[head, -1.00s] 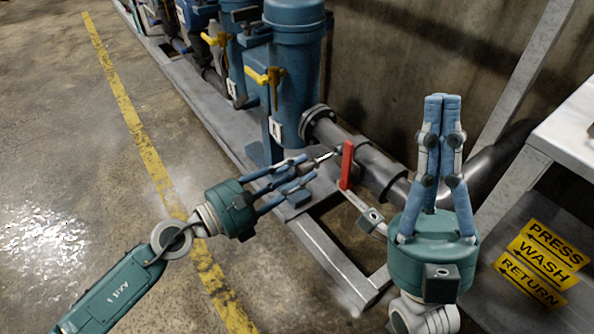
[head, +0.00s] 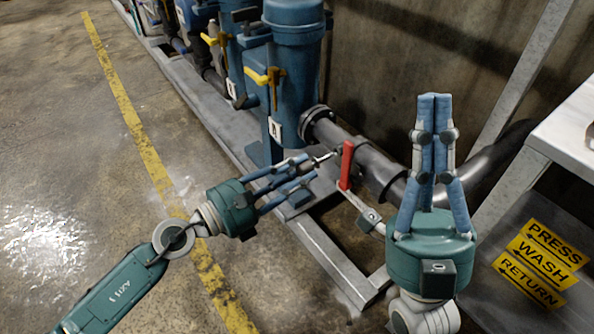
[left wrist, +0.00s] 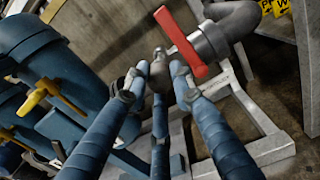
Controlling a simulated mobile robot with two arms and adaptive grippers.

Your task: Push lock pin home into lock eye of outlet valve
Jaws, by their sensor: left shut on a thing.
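The outlet valve's red lever (head: 346,165) stands upright beside the dark pipe (head: 378,175); it also shows in the left wrist view (left wrist: 181,42). My left gripper (head: 309,170) is at the left of the lever. It is shut on the lock pin (head: 325,157), a thin metal pin that points toward the valve. In the left wrist view the pin's grey-brown knob (left wrist: 159,72) sits between the fingertips. The lock eye is too small to make out, and I cannot tell how deep the pin sits. My right gripper (head: 434,98) points up, its fingers together and empty.
Blue filter housings (head: 292,80) with yellow handles (head: 263,76) stand behind my left gripper. A grey steel frame (head: 330,255) runs below the valve. A white-topped bench (head: 565,130) with yellow signs (head: 543,262) is at the right. The floor at the left is clear.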

